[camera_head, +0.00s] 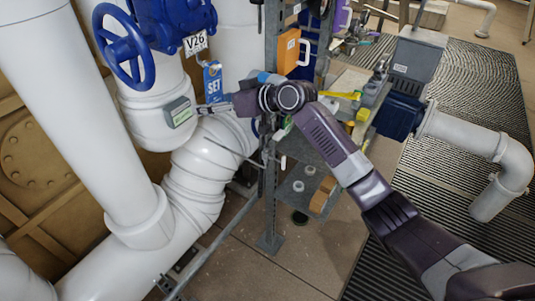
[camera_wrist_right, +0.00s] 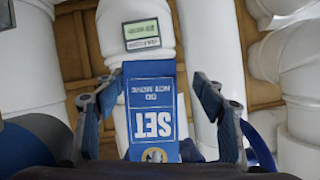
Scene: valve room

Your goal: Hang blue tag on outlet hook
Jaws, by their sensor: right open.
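The blue tag (camera_head: 213,83) reads SET and shows upright in front of the white pipe, just below the V26 label. In the right wrist view the tag (camera_wrist_right: 152,88) appears upside down, between the fingers. My right gripper (camera_head: 213,108) is at the tag's lower end. Its fingers (camera_wrist_right: 152,92) are open, one on each side of the tag with a gap to each. The outlet hook cannot be made out clearly, and I cannot tell what the tag's top rests on. My left gripper is not in view.
A blue valve with a handwheel (camera_head: 124,46) sits above. A small box with a green display (camera_head: 179,112) is on the white pipe beside the gripper. A metal rack with shelves (camera_head: 305,187) and an orange case (camera_head: 289,50) stand to the right.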

